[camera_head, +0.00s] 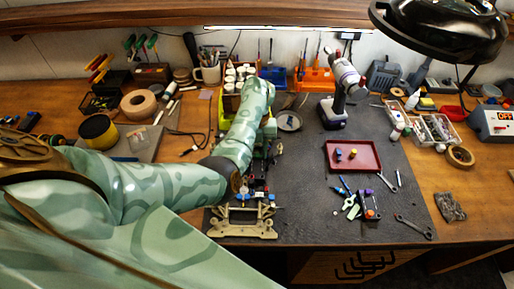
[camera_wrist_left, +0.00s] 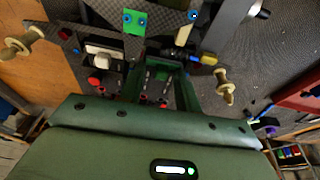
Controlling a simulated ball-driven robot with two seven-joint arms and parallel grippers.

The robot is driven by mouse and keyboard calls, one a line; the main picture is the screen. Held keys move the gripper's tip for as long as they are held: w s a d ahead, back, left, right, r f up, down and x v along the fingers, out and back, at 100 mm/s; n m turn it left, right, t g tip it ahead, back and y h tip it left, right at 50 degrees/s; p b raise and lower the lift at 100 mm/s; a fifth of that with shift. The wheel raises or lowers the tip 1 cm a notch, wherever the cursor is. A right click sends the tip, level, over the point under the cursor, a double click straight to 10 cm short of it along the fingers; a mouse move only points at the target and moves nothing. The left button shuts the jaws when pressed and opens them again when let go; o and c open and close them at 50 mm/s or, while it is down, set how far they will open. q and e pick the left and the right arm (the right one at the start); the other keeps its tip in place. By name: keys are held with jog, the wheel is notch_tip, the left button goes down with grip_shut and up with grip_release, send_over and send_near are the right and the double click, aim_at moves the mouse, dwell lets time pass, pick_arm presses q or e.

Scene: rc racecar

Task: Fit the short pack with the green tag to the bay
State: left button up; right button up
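The rc car chassis (camera_head: 242,228) lies on the dark mat with its tan end towards me. It also shows in the left wrist view, with a tan hub (camera_wrist_left: 225,86) at its side. My left gripper (camera_head: 262,150) is over the chassis, mostly hidden by my arm in the head view. In the left wrist view its two dark green fingers (camera_wrist_left: 162,86) are apart, with chassis parts visible below the gap. A green patch (camera_wrist_left: 134,23) with blue dots lies beyond the fingers; I cannot tell whether it is the pack's tag. The bay is not clearly visible. My right gripper is out of view.
A drill (camera_head: 338,100) stands behind. The black lamp (camera_head: 440,35) overhangs the right. Bare mat (camera_head: 310,215) lies right of the chassis.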

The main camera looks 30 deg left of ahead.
pick_arm(q)
jog(key=p+v, duration=0.6)
jog(key=v, duration=1)
jog(key=shift+r, duration=0.1)
